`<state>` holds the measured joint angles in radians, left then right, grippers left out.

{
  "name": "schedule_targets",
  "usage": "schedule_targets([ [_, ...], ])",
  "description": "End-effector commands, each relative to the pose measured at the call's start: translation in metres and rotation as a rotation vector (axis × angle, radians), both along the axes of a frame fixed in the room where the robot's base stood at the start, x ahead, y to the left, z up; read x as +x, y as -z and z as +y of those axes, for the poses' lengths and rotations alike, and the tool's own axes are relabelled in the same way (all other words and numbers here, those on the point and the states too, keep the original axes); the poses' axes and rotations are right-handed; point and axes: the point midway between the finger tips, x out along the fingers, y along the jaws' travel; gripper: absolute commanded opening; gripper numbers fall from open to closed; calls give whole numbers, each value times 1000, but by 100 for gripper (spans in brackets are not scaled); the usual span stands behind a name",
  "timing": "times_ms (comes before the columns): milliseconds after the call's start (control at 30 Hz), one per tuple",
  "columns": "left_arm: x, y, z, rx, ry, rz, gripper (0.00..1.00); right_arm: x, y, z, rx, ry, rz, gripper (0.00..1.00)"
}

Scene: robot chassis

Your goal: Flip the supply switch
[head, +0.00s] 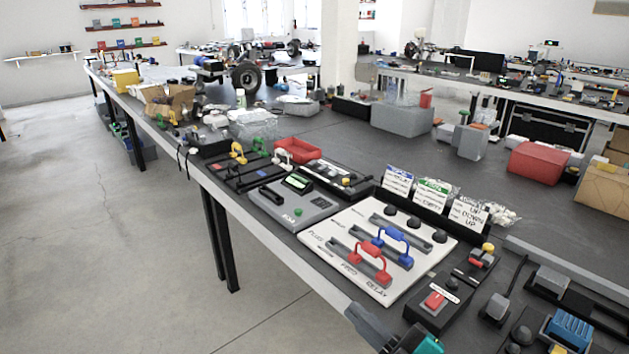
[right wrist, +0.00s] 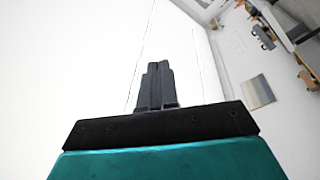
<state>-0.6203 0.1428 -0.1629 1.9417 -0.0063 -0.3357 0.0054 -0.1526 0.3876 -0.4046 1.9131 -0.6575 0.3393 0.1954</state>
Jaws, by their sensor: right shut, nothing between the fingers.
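A white panel (head: 340,262) on the dark workbench carries a red lever handle (head: 369,262) and a blue lever handle (head: 394,244), plus slots with black knobs. Its printed labels are small; one looks like "FEED" and one like "RELAY". A black box with a red rocker switch (head: 435,300) sits right of the panel. I cannot tell which of these is the supply switch. My right gripper (head: 356,316) is at the bottom of the head view, near the bench's front edge and the panel's near corner. Its fingers are shut and empty, also in the right wrist view (right wrist: 158,68). My left gripper is not in view.
A grey device with a green screen (head: 297,184) is left of the panel. Label cards (head: 432,192) stand behind it. A blue finned block (head: 567,327) and a grey block (head: 550,280) lie right. Floor (head: 130,260) left of the bench is clear.

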Motion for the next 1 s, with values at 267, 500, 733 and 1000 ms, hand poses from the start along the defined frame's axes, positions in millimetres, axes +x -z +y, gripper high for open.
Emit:
schedule_targets([
  [267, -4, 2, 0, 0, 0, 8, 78, -50, 156, -90, 261, 530, 779, 0],
  [500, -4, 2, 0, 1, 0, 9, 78, -102, 210, -106, 314, 651, 1066, 0],
  [733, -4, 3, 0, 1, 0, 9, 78, -106, 213, -107, 318, 658, 1087, 0],
  [1000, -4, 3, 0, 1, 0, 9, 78, -105, 213, -106, 317, 656, 1084, 0],
])
